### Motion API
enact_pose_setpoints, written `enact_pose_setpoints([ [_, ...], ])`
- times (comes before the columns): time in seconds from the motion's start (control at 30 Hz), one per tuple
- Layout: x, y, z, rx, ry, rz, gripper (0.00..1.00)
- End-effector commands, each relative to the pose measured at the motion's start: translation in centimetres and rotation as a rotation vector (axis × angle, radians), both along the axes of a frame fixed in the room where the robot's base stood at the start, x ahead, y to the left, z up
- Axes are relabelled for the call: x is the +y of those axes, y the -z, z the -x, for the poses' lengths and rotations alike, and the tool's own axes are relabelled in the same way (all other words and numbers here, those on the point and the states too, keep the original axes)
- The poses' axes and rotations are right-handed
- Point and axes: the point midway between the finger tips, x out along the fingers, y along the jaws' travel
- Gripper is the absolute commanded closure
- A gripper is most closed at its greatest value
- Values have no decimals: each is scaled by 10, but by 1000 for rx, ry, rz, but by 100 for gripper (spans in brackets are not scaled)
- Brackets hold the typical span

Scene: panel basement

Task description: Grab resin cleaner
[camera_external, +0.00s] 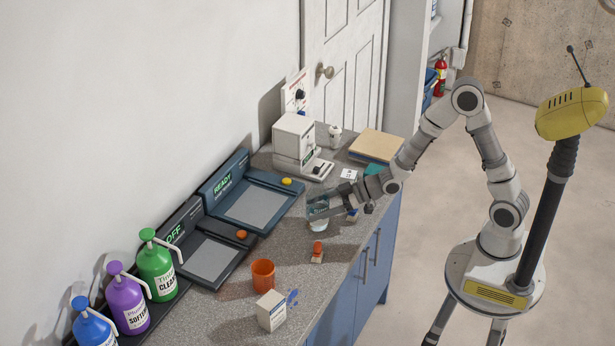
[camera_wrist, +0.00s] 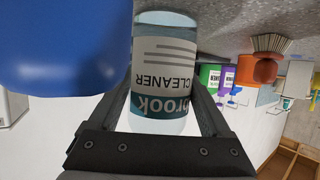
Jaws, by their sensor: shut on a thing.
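The resin cleaner (camera_wrist: 165,75) is a clear bottle with a white and teal label reading "CLEANER", upside down in the wrist view. It sits between the two fingers of my gripper (camera_wrist: 165,100), which is shut on it. In the external view, my gripper (camera_external: 328,206) is at the counter's right part, and the bottle (camera_external: 318,225) shows partly below and behind it. I cannot tell whether the bottle still touches the counter.
Green (camera_external: 157,270), purple (camera_external: 128,305) and blue (camera_external: 92,328) pump bottles line the left. A blue thing (camera_wrist: 65,45) fills the wrist view's upper left.

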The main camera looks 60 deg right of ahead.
Motion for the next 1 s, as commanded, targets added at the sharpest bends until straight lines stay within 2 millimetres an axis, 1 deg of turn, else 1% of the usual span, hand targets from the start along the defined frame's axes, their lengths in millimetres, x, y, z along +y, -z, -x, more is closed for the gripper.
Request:
enact_pose_setpoints([
  [0.17, 0, -3, 0, -2, 0, 0, 91],
  [0.37, 0, -11, 0, -2, 0, 0, 91],
  [0.57, 0, -29, -1, -4, -1, 0, 91],
  [0.67, 0, -42, -1, -5, -1, 0, 91],
  [0.7, -1, -46, -1, -4, 0, 0, 91],
  [1.0, -39, -67, 8, -3, 2, 2, 91],
])
